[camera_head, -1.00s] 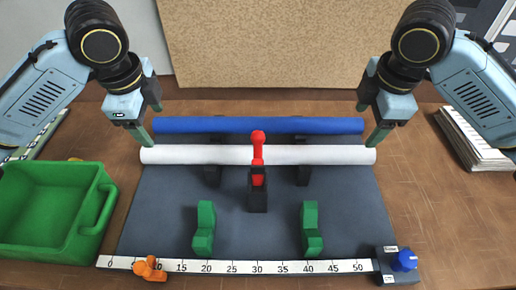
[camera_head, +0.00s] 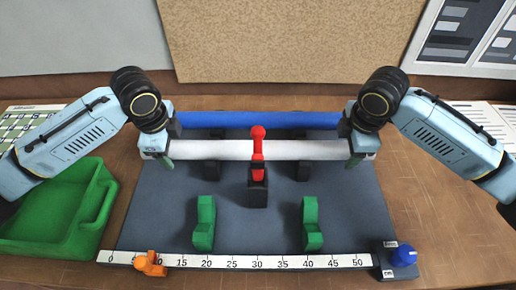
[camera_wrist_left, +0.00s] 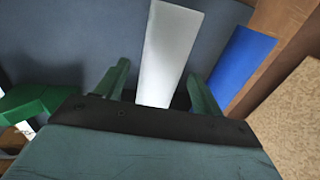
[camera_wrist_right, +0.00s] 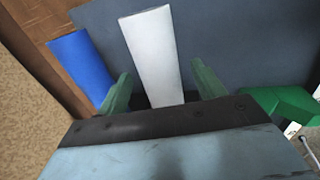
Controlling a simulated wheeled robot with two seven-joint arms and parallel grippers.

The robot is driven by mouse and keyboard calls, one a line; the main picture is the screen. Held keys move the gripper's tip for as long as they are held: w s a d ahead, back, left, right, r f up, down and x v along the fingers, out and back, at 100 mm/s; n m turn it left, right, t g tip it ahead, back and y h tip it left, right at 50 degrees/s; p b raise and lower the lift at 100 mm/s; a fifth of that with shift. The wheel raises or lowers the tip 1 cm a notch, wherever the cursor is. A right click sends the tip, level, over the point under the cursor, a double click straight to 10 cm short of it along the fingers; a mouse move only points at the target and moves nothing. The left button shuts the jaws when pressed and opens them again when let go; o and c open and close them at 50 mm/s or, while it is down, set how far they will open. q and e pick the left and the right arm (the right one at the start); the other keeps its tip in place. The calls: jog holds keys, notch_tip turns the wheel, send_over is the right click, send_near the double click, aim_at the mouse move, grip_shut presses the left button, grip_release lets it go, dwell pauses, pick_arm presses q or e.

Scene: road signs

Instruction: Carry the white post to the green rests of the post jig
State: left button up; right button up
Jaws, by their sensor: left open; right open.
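The white post (camera_head: 215,150) lies level across black supports on the dark jig board, in front of the blue post (camera_head: 240,120). Two green rests (camera_head: 204,222) and (camera_head: 311,222) stand nearer the front, apart and empty. My left gripper (camera_head: 168,160) is at the post's left end, open; in the left wrist view its fingers (camera_wrist_left: 160,85) stand either side of the white post (camera_wrist_left: 172,45). My right gripper (camera_head: 354,160) is at the right end, open; in the right wrist view its fingers (camera_wrist_right: 158,88) also straddle the white post (camera_wrist_right: 150,50).
A red clamp (camera_head: 258,145) on a black block (camera_head: 257,190) stands at the white post's middle. A ruler (camera_head: 230,262) with an orange stop (camera_head: 150,264) runs along the front; a blue knob (camera_head: 404,256) is at its right. A green bin (camera_head: 60,215) stands at left.

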pick_arm(q)
jog(key=shift+f, duration=0.25)
pick_arm(e)
jog(key=shift+f, duration=0.25)
pick_arm(q)
jog(key=shift+r, duration=0.1)
jog(key=c, duration=1.5)
pick_arm(e)
jog(key=shift+r, duration=0.1)
jog(key=c, duration=1.5)
